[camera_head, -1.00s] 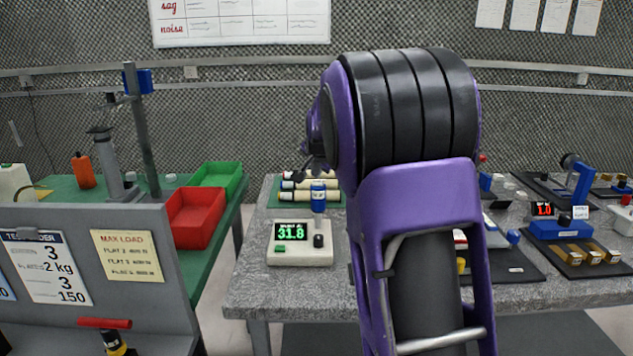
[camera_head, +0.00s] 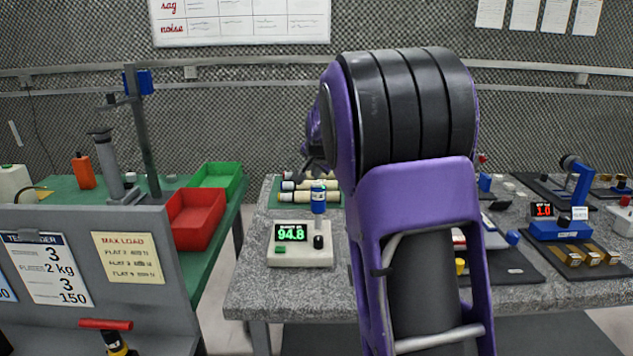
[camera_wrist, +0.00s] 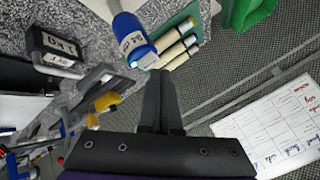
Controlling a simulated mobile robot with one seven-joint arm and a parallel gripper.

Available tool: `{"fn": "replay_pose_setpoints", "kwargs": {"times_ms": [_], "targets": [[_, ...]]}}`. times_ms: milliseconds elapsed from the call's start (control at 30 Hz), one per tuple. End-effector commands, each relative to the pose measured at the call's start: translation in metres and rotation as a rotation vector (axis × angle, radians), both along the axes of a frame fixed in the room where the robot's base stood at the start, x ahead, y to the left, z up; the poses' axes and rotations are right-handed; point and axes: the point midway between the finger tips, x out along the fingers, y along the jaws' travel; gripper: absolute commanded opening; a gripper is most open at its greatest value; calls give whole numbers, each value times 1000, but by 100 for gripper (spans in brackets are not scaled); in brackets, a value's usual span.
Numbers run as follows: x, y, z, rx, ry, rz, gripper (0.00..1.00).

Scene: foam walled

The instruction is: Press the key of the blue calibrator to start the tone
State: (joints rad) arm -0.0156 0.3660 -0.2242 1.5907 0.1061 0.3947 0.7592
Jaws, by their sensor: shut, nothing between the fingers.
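The blue calibrator (camera_head: 318,198) stands upright on a pale meter unit (camera_head: 300,257) at the near table's left side. The unit's display (camera_head: 291,233) reads 94.8 in green. In the wrist view the calibrator (camera_wrist: 130,36) has a white label, and a small pale green light glows on its end (camera_wrist: 134,64). My gripper (camera_wrist: 159,76) is shut and empty, its tips just beside that end and seemingly apart from it. In the head view my gripper is mostly hidden by my arm; a dark part shows above the calibrator.
Cream cylinders (camera_head: 300,196) lie on a green mat behind the calibrator. A black 1 kg weight (camera_wrist: 58,50) shows in the wrist view. Red (camera_head: 196,218) and green (camera_head: 215,180) bins stand on the left table. A blue device (camera_head: 562,225) stands at right.

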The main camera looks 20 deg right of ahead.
Motion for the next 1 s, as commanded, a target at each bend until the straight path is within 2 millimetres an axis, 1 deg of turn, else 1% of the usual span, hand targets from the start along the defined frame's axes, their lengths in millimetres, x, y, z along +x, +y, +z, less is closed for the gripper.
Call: {"fn": "replay_pose_setpoints", "kwargs": {"times_ms": [133, 233, 733, 833, 1000], "targets": [[0, 0, 2, 0, 0, 0, 0], [0, 0, 8, 0, -1, 0, 0], [0, 0, 58, -1, -1, -1, 0], [0, 0, 61, -1, -1, -1, 0], [0, 0, 60, 0, 0, 0, 0]]}}
